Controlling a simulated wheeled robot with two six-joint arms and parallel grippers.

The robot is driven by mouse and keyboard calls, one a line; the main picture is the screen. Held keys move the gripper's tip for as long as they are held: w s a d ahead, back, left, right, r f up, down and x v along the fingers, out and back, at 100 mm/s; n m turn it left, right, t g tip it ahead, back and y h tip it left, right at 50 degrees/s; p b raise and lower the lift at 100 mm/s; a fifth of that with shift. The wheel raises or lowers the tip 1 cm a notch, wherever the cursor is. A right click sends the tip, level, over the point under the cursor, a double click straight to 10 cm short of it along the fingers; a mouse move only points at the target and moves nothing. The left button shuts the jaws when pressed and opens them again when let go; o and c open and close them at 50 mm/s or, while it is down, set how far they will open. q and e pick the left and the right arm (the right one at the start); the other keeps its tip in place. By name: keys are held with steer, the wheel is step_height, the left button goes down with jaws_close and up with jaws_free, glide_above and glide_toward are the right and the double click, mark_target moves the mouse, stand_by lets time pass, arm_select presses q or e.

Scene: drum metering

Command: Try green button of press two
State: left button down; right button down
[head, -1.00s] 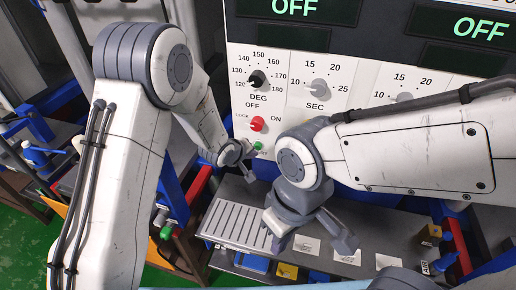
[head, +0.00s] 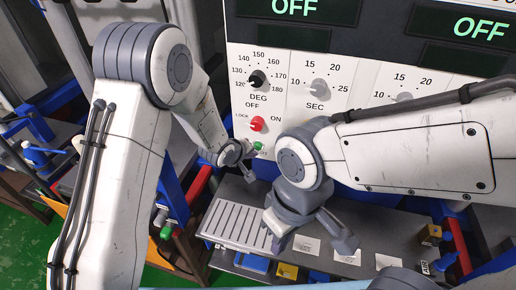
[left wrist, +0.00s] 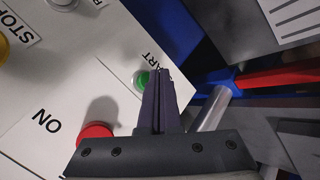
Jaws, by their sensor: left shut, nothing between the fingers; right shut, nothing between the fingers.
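A green button (head: 258,146) sits on the white control panel (head: 236,95), just below a red knob (head: 257,124). My left gripper (head: 250,172) is shut and empty, close to this button. In the left wrist view the shut fingers (left wrist: 163,75) partly cover the green button (left wrist: 141,80), beside a label ending in "ART". Whether the fingertips touch the button cannot be told. Which press the panel belongs to is not readable here. My right gripper (head: 344,240) is shut and empty, in front of the panel, over the grey shelf.
The grey shelf (head: 395,238) holds several white cards and a slotted plate (head: 236,226). Another green button (head: 166,233) shows at the lower left. Displays above read OFF.

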arm_select(q)
steer(key=shift+w, duration=0.1)
steer(key=shift+w+d+p, duration=0.15)
steer(key=shift+w+p, duration=0.15)
steer(key=shift+w, duration=0.05)
steer(key=shift+w+d, duration=0.1)
steer(key=shift+w, duration=0.35)
stand_by(0.7)
stand_by(0.3)
steer(key=shift+s+a, duration=0.25)
steer(key=shift+s, duration=0.6)
steer(key=s, duration=0.1)
steer(key=s+a, duration=0.1)
steer(key=s, duration=0.2)
steer(key=shift+s+a+b, duration=0.3)
steer(key=shift+s+b, duration=0.05)
steer(key=shift+s, duration=0.1)
stand_by(0.4)
